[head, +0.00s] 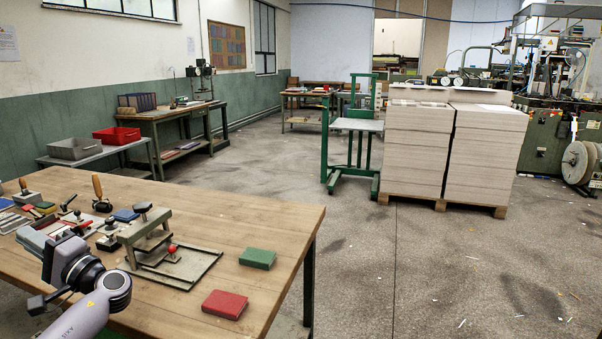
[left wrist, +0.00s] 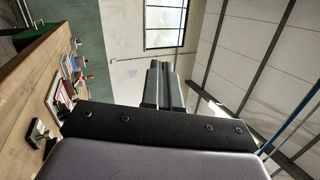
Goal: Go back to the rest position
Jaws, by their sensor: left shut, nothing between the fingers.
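My left gripper (head: 40,240) shows at the lower left of the head view, above the wooden table (head: 255,220). In the left wrist view its two dark fingers (left wrist: 164,75) lie side by side, shut with nothing between them. They point toward the wall and window, with the table off to the left side of that view. My right gripper is not in view.
A green book (head: 257,258) and a red book (head: 225,304) lie on the table, beside a metal press fixture (head: 165,250) and several hand tools. Stacks of grey board (head: 418,150) stand on a pallet at the right. The floor between is open.

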